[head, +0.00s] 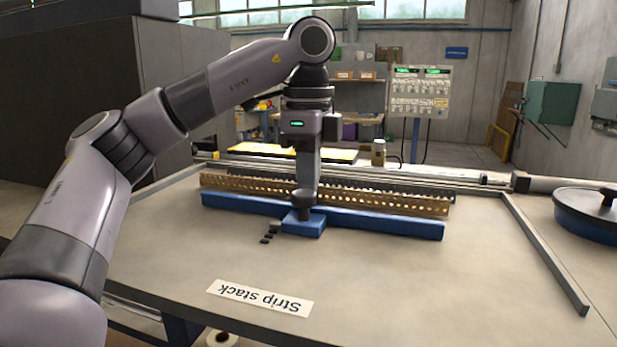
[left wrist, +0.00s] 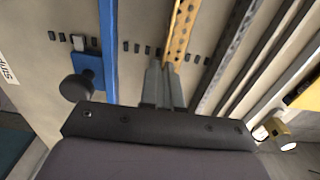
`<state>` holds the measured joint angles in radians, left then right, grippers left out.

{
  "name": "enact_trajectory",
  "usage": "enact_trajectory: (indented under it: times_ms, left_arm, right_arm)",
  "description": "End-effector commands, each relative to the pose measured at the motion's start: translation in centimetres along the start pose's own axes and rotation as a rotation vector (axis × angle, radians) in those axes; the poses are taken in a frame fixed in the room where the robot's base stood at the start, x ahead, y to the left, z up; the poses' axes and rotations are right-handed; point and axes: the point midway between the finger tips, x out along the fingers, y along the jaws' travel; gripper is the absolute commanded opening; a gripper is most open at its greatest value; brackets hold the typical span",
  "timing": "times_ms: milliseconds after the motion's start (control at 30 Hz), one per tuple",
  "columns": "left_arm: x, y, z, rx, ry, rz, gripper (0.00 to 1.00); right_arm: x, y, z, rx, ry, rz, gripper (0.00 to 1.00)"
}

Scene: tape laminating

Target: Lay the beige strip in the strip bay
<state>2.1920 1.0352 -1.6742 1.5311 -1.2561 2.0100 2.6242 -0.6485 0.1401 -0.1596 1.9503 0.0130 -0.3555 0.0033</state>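The beige strip (head: 375,200) is long and perforated. In the head view it lies along the back of the table, behind the blue bar (head: 395,223), roughly parallel to it. In the left wrist view the strip (left wrist: 181,33) runs up from my left fingertips. My left gripper (head: 305,183) points down at the strip's middle, its tips hidden behind a black knob (head: 303,199). In the left wrist view the left gripper's fingers (left wrist: 164,72) are close together and appear shut on the strip. Whether the strip touches the surface below is unclear. My right gripper is not in view.
A dark grey rail (left wrist: 225,60) runs beside the strip. A "Strip stack" label (head: 260,298) lies on the bare front of the table (head: 400,285). A round blue object with a black handle (head: 590,215) stands at right. A yellow-topped piece (head: 290,153) lies beyond the rails.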

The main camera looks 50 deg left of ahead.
Motion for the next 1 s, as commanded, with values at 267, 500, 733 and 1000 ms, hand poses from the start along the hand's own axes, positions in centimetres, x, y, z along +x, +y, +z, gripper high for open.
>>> enact_trajectory:
  times_ms: [267, 500, 733, 1000]
  left_arm:
    - [0.30, 0.00, 0.01, 0.000, 0.000, 0.000, 0.00]
    - [0.30, 0.00, 0.01, 0.000, 0.000, 0.000, 0.00]
    - [0.43, -0.01, 0.00, 0.000, 0.000, 0.000, 0.00]
    - [0.45, -0.01, 0.01, 0.000, 0.000, 0.000, 0.32]
  right_arm:
    - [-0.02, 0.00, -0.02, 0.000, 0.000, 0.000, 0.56]
    - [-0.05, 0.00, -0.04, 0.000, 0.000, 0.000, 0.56]
    - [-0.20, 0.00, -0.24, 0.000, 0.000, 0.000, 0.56]
    - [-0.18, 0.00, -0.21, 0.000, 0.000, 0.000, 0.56]
